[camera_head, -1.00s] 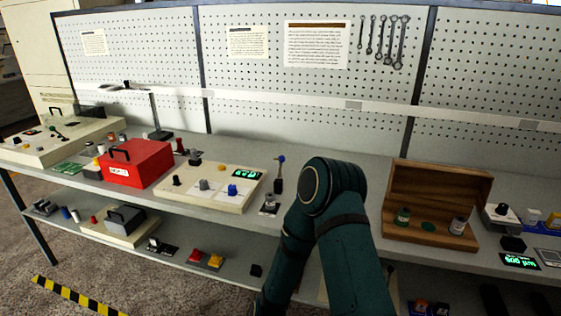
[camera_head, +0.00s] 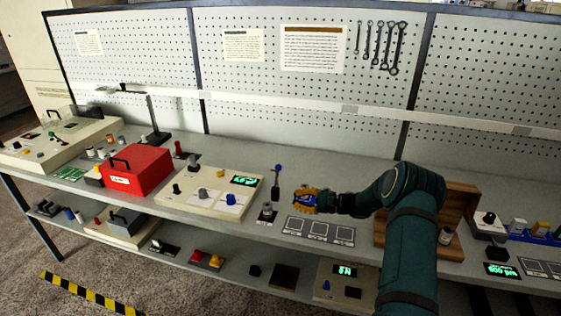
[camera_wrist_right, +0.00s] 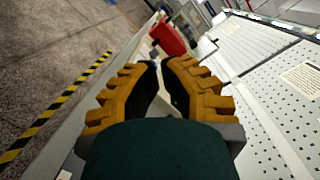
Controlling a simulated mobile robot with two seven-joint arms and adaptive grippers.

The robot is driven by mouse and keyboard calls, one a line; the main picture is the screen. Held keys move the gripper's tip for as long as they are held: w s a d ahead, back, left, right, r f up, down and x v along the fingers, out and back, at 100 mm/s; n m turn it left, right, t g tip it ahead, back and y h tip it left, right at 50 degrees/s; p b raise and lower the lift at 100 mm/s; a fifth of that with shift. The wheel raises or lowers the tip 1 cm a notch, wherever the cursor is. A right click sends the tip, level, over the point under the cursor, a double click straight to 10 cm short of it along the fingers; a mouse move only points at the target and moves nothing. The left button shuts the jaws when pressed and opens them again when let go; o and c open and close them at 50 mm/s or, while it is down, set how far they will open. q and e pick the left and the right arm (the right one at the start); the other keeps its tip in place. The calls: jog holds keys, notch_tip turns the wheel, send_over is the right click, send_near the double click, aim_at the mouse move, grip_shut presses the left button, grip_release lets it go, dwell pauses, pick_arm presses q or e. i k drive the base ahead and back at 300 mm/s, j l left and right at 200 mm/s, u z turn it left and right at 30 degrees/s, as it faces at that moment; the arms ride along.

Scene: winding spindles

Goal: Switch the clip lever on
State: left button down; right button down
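A small upright lever with a blue knob (camera_head: 277,171) stands on the bench behind a small round knob on a dark plate (camera_head: 267,211); I cannot tell for sure that it is the clip lever. My right gripper (camera_head: 299,200), with orange fingers, is just right of the lever and pointing left, apart from it. In the right wrist view the right gripper (camera_wrist_right: 159,64) has its fingers partly apart, with a narrow gap and nothing held. My left gripper is in no view.
A beige panel (camera_head: 190,202) with knobs and a green display lies left of the lever. A red box (camera_head: 150,170) stands farther left; it also shows in the right wrist view (camera_wrist_right: 170,38). Flat framed plates (camera_head: 319,231) lie in front of my gripper. A wooden box (camera_head: 456,205) is partly behind my arm.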

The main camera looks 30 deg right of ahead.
aim_at(278, 167)
jog(key=i+l, duration=0.7)
jog(key=l, duration=0.15)
